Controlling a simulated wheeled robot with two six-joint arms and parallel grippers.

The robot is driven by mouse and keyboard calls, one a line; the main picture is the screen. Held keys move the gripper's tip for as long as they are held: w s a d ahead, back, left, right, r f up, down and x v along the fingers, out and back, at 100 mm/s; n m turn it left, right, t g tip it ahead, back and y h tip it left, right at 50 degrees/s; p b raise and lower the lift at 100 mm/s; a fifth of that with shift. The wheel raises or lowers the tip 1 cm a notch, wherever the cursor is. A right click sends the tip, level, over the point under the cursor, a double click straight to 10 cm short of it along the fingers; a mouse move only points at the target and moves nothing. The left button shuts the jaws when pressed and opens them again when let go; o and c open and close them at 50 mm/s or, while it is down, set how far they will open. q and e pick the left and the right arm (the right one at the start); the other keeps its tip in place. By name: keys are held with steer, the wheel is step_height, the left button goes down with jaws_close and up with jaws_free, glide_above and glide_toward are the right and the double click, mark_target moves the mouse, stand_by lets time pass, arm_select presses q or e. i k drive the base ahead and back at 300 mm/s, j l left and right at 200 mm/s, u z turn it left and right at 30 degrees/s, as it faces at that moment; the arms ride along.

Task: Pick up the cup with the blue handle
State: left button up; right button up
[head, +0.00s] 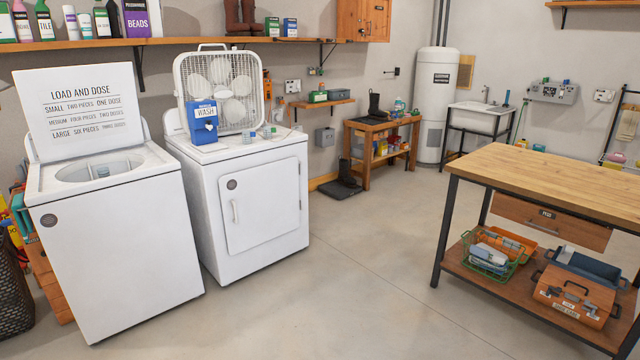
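Two small clear cups stand on top of the white dryer (210,170), in front of the box fan. One cup (249,136) is at the left and the other cup (267,132) is just right of it, both with bluish parts. They are too small for me to tell their handle colours apart. Neither of my grippers is in view.
A blue WASH box (203,124) and a box fan (215,88) stand on the dryer. The open-topped washer (115,250) is left of it, with a dosing sign (80,105) on its raised lid. A wooden workbench (560,175) is at the right. The middle floor is clear.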

mark_target(247, 135)
steer(key=i+u, duration=0.1)
steer(key=i, duration=0.55)
steer(key=i+u, duration=0.1)
steer(key=i, duration=0.55)
steer(key=i+l+u, duration=0.1)
steer(key=i, duration=0.6)
steer(key=i+l+u, duration=0.1)
steer(key=i, duration=0.55)
